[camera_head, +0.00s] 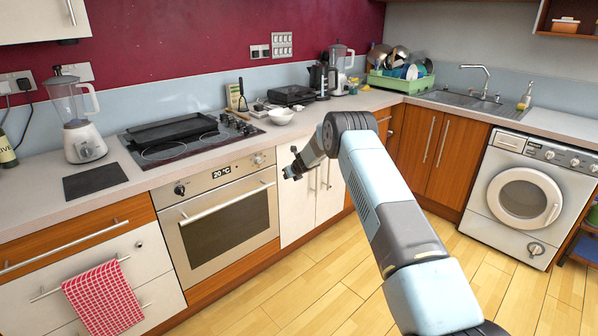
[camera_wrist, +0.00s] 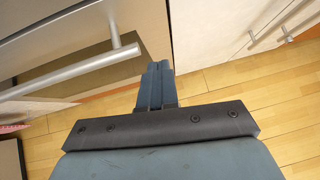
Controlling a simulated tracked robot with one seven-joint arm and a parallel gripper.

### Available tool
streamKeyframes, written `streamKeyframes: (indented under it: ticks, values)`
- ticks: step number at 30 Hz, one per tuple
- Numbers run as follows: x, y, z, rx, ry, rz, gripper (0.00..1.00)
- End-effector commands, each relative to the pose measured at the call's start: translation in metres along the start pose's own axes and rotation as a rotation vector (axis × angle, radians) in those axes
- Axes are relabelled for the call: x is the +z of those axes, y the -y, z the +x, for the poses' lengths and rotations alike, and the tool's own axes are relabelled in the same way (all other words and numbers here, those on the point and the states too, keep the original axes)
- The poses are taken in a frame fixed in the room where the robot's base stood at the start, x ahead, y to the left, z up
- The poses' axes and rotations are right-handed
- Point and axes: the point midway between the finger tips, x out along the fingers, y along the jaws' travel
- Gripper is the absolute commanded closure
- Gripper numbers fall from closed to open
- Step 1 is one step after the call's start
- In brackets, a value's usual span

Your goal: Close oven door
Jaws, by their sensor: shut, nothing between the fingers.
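The oven (camera_head: 221,212) is built in under the counter in the head view, with a display reading 20 °C. Its door (camera_head: 222,225) looks shut, lying flush with the front. The long bar handle (camera_head: 226,202) runs across the door top. My gripper (camera_head: 288,175) is at the right of the oven, in front of the white cupboard, apart from the handle as far as I can tell. In the wrist view my gripper (camera_wrist: 159,70) is shut and empty, with the oven handle (camera_wrist: 70,72) to its left and the dark door glass (camera_wrist: 60,75) behind that handle.
White cupboard doors (camera_head: 312,200) stand right of the oven. A drawer unit with a red checked towel (camera_head: 103,298) hanging on it is at the left. The washing machine (camera_head: 527,195) is at the right. The wooden floor (camera_head: 330,285) in front is clear.

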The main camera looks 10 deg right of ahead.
Motion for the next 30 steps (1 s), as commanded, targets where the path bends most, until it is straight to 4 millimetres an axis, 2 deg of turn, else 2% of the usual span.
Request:
streamKeyframes:
  ticks: [1,3,15,23,26,30]
  values:
    - [-0.006,0.006,-0.006,-0.003,-0.001,0.008,1.0]
    - [-0.005,0.01,-0.018,-0.006,0.001,0.007,1.0]
    - [-0.003,0.009,-0.078,0.0,0.0,0.0,1.0]
    - [-0.004,0.011,-0.1,0.001,-0.001,-0.001,1.0]
    - [0.001,0.011,-0.108,-0.006,0.003,0.013,1.0]
    - [0.02,0.016,-0.135,-0.05,0.023,0.1,1.0]
